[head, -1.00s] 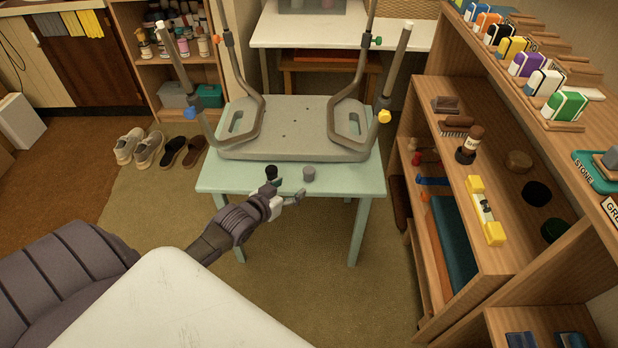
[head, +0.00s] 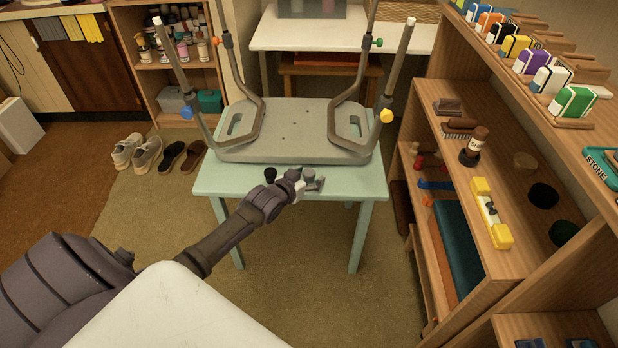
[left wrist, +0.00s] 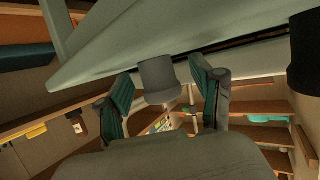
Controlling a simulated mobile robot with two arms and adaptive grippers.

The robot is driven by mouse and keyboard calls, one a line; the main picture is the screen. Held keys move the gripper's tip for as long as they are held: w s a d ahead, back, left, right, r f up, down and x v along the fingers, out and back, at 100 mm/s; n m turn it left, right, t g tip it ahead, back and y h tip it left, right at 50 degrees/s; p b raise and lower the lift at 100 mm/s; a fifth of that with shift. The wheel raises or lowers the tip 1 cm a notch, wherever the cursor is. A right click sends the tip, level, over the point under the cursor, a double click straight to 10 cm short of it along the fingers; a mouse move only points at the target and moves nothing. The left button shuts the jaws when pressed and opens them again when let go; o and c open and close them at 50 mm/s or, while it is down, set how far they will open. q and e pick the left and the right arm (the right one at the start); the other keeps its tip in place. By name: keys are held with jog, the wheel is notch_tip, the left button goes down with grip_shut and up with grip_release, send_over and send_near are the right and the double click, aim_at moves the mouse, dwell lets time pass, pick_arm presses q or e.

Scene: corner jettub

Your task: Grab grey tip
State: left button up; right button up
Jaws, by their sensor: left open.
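The grey tip (head: 309,175) is a short grey cylinder near the front edge of the pale green table (head: 300,184). In the left wrist view the grey tip (left wrist: 157,76) shows between the two teal-padded fingers of my left gripper (left wrist: 160,88), with gaps at both sides. In the head view my left gripper (head: 305,185) is at the tip, open and partly overlapping it. A black tip (head: 270,175) stands to the left; it also shows in the left wrist view (left wrist: 305,55) at the right edge. My right gripper is out of view.
An upturned grey shower seat (head: 290,128) with legs pointing up fills the table's back, just behind the tips. A wooden shelf unit (head: 470,210) stands at the right. Shoes (head: 150,150) lie on the floor at left.

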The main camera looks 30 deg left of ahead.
pick_arm(q)
jog(key=c, duration=0.9)
jog(key=shift+c, duration=0.2)
jog(key=shift+r, duration=0.15)
